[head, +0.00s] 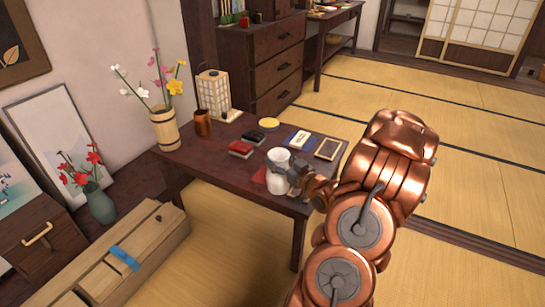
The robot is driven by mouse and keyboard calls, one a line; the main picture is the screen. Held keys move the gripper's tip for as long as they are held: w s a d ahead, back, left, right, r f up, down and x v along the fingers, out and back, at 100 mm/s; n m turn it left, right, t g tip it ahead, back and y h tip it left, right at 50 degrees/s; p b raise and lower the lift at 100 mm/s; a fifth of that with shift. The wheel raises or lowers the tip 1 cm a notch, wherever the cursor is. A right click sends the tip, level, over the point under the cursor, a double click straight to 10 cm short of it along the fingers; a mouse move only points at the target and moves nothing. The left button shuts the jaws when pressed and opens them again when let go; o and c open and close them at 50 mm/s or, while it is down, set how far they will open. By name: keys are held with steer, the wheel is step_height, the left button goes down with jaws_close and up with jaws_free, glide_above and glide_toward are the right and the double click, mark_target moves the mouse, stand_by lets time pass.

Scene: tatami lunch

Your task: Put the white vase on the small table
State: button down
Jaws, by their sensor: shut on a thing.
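The white vase (277,181) is upright at the front right part of the small dark table (215,174). My gripper (294,177) comes from the right and is shut on the vase's side. The fingers are partly hidden against the vase, and I cannot tell whether its base touches the tabletop.
Near the vase are a red flat item (259,175), a red box (240,149), a black item (254,138), a blue-and-white card (299,139) and a dark framed item (328,149). A copper cup (203,123), lantern (213,93) and wooden flower vase (165,129) stand farther back. Tatami (440,155) is clear at right.

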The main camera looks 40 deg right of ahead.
steer(key=w+d+f+b, duration=0.1)
steer(key=w+d+f, duration=0.1)
steer(key=w, duration=0.3)
steer(key=w+d+f+b, duration=0.1)
steer(key=w+d+f, duration=0.1)
steer(key=w+d, duration=0.3)
steer(key=shift+d+f+b, duration=0.15)
steer(key=shift+f+b, duration=0.15)
steer(key=shift+b, duration=0.05)
steer(key=shift+w+f, duration=0.1)
steer(key=shift+c, duration=0.8)
jaws_free()
steer(key=s+a+p, duration=0.1)
steer(key=s+p, duration=0.1)
steer(key=s, duration=1)
steer(key=shift+a, duration=0.15)
